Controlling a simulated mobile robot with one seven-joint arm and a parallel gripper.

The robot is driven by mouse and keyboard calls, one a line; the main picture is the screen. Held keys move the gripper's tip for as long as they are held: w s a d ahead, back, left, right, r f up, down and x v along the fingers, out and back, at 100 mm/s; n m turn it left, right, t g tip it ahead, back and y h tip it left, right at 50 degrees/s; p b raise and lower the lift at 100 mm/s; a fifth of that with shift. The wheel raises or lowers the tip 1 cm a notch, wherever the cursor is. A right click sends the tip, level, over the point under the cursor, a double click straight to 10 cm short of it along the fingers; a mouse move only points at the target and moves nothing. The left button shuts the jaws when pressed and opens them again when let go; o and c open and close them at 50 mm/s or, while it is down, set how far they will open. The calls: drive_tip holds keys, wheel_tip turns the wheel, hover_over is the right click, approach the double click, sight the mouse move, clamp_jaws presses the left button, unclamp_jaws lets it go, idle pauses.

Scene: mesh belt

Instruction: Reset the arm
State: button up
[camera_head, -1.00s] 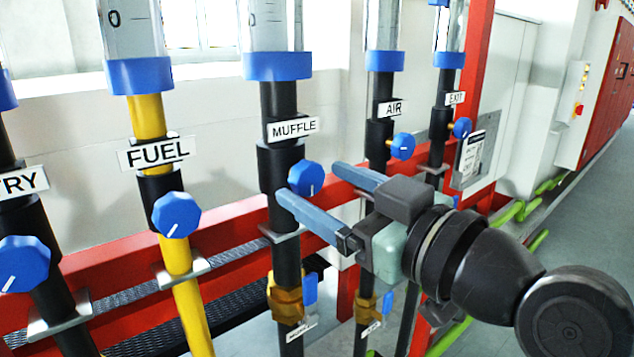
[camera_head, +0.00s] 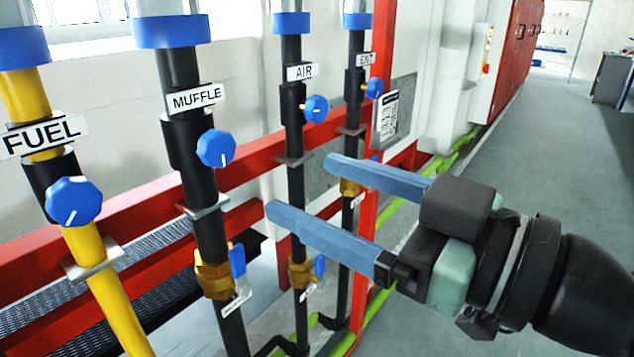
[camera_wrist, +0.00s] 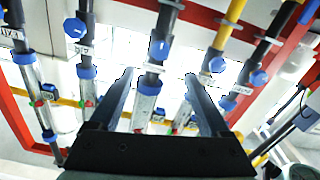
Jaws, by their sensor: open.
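My gripper (camera_head: 298,186) is in the right half of the head view, its two blue-grey fingers spread apart and pointing left toward the pipes. Nothing is between the fingers. In the wrist view my gripper (camera_wrist: 160,78) shows both fingers apart, with pipes and blue knobs beyond them. In the head view the fingers overlap the pipes below the AIR label (camera_head: 303,72) and EXIT label (camera_head: 365,60); I cannot tell whether they touch. The rest of my arm runs off the right edge.
Blue knobs sit on the yellow FUEL pipe (camera_head: 105,292), the black MUFFLE pipe (camera_head: 205,200) and the pipes beside them. Blue-handled brass valves (camera_head: 213,278) are lower down. A red frame (camera_head: 120,216) runs behind.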

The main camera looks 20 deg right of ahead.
drive_tip(key=w+a+r+m+t+h, duration=0.4)
drive_tip(key=w+r+m+t+h, duration=0.1)
drive_tip(key=w+r, duration=0.1)
drive_tip(key=s+a+r+m+t+h, duration=0.4)
drive_tip(key=s+a+r+t+h, duration=0.2)
drive_tip(key=s+r+t, duration=0.45)
wheel_tip(320, 180, up, 21)
drive_tip(key=w+g+p, duration=0.2)
drive_tip(key=p, duration=1.8)
drive_tip(key=shift+w+d+f+g, duration=0.15)
drive_tip(key=shift+d+g, duration=0.15)
drive_tip(key=shift+g, duration=0.05)
